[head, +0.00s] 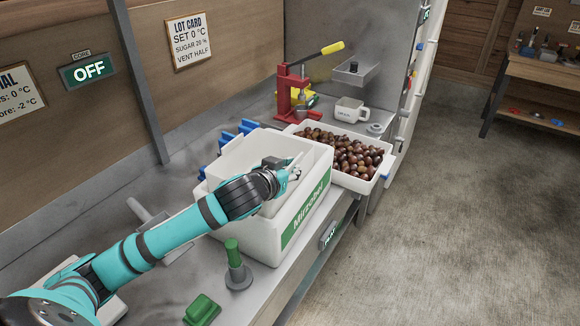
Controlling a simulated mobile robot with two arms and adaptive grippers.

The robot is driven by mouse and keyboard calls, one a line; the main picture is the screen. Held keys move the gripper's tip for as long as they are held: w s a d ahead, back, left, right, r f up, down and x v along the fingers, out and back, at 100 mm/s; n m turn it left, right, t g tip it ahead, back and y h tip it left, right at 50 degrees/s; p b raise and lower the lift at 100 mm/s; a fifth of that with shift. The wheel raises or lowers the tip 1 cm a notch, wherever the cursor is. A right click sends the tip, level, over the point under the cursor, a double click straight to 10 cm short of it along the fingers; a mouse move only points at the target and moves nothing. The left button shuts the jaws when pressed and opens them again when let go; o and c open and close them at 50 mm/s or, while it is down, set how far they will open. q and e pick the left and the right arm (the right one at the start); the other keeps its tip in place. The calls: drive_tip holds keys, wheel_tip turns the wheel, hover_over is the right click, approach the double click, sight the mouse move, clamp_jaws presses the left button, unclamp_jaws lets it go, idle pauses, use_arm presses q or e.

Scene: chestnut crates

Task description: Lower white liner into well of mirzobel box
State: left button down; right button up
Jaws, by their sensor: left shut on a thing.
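The mirzobel box (255,243) is a white box with a green name label on its front-right side, standing on the metal bench. The white liner (240,158) is an open white tub at the box's mouth. Its upper part stands above the box rim, and its lower part is hidden by the box walls and my arm. It looks roughly level. How deep it sits cannot be told. My left gripper (292,172) reaches over the liner from the left and is shut on its wall near the right side. My right gripper is out of view.
A white crate of chestnuts (378,183) stands close behind the box. Blue pieces (226,138) stand behind the box's left side.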

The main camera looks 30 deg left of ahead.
sight(290, 186)
use_arm(q)
drive_tip(key=shift+f+b, duration=0.95)
drive_tip(key=shift+f, duration=0.95)
drive_tip(key=shift+s+d+f, duration=0.15)
drive_tip(key=shift+s+f, duration=0.1)
drive_tip(key=shift+f, duration=0.15)
drive_tip(key=c, duration=1.4)
unclamp_jaws()
drive_tip(key=shift+f, duration=0.1)
drive_tip(key=shift+s, duration=0.1)
drive_tip(key=v, duration=0.2)
drive_tip(key=r+v, duration=0.1)
drive_tip(key=v, duration=0.4)
drive_tip(key=shift+r, duration=0.35)
